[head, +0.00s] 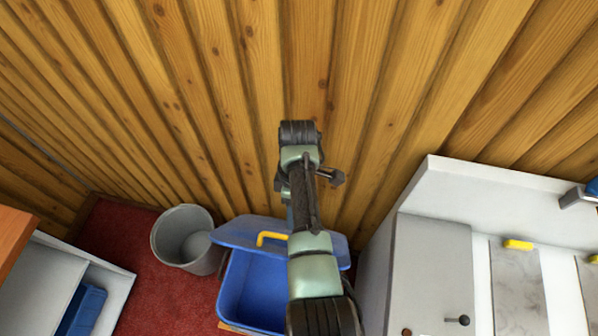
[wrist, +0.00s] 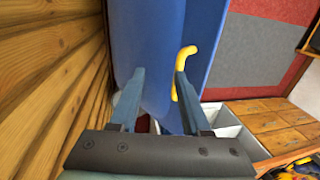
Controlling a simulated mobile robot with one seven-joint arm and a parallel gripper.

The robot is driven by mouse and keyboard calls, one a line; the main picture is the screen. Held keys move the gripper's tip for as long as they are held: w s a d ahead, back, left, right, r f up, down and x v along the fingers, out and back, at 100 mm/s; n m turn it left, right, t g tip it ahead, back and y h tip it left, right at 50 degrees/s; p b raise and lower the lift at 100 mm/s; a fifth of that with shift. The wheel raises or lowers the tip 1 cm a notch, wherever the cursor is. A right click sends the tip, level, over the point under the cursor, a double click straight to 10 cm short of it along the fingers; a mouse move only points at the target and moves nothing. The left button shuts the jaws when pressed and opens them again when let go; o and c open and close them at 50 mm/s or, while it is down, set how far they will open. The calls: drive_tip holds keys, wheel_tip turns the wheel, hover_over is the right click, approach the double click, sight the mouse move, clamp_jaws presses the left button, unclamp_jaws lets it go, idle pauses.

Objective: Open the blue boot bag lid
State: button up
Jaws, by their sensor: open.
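The blue boot bag (head: 250,290) stands on the floor by the plank wall, and its dark blue inside shows in the head view. Its blue lid (head: 235,232) stands raised toward the wall, with a yellow handle (head: 266,238) on it. In the wrist view the blue lid (wrist: 150,45) fills the middle, and the yellow handle (wrist: 184,62) is close to the right fingertip. My gripper (wrist: 159,75) is open, its fingers pointing at the lid; I cannot tell whether they touch it. In the head view my arm hides the gripper and part of the lid.
A grey bucket (head: 186,240) stands left of the bag on red carpet (head: 115,235). A white cabinet (head: 430,260) stands close on the right. The plank wall (head: 220,110) is directly behind. A white open box (head: 105,270) with a blue item is at lower left.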

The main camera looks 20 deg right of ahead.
drive_tip(key=w+d+r, duration=0.3)
drive_tip(key=w+r, duration=0.1)
drive_tip(key=r, duration=0.3)
drive_tip(key=shift+w+d, duration=0.2)
drive_tip(key=shift+w, duration=0.1)
idle(0.4)
idle(0.5)
drive_tip(key=p+v, duration=0.4)
drive_tip(key=v, duration=0.9)
drive_tip(key=shift+s, duration=0.1)
drive_tip(key=shift+c, duration=0.2)
